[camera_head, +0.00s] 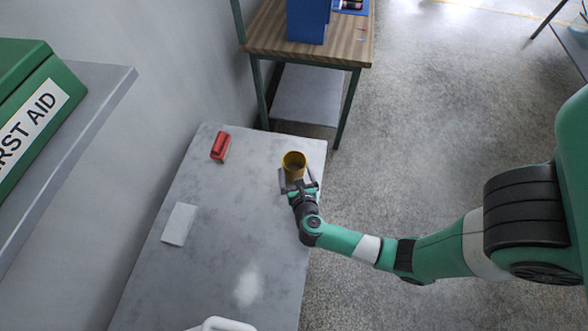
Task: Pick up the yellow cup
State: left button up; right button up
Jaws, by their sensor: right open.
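The yellow cup (293,162) stands upright on the grey table (235,190) near its far right edge, with its open top facing up. My right gripper (298,179) is open at the near side of the cup. Its fingers point toward the cup, and one finger reaches up along the cup's left side. I cannot tell whether either finger touches the cup. The lower part of the cup is partly hidden by the gripper. My left gripper is not in view.
A red object (220,146) lies at the table's far left, and a white card (179,224) lies nearer on the left. A white handle-shaped object (222,324) shows at the bottom edge. A shelf with a green first aid box (35,110) juts in at left. A wooden-topped bench (345,45) stands behind.

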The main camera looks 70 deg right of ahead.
aim_at(293, 162)
jog(key=b+x, duration=0.2)
jog(key=x, duration=0.3)
jog(key=shift+s+f, duration=0.15)
jog(key=shift+d, duration=0.15)
jog(key=c, duration=1.3)
